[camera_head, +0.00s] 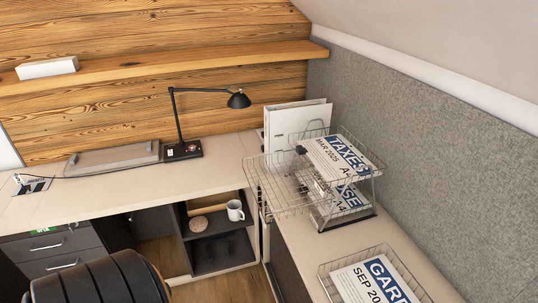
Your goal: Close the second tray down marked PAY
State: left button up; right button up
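A tiered wire letter tray stand stands on the right desk by the grey partition. Its top tray (365,150) holds a sheet reading TAXES MAR 2025. Below it, a wire tray (268,196) sticks out to the left past the desk edge, pulled out from the stack. A lower sheet (350,203), partly covered, ends in SE. No PAY label is readable. A small black piece (300,150) shows at the left edge of the top tray; I cannot tell what it is. Neither of my grippers is in view.
A separate wire tray (323,272) with a GAR sheet stands at the front right. White binders (285,122) stand behind the stack. A black lamp (183,151) and a grey case (112,159) are on the back desk. A black ribbed chair back (98,285) is at bottom left.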

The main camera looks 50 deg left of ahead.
aim_at(264, 220)
jog(key=u, duration=1.35)
jog(key=i+z, duration=0.35)
jog(key=k+j, duration=0.05)
jog(key=k, duration=0.05)
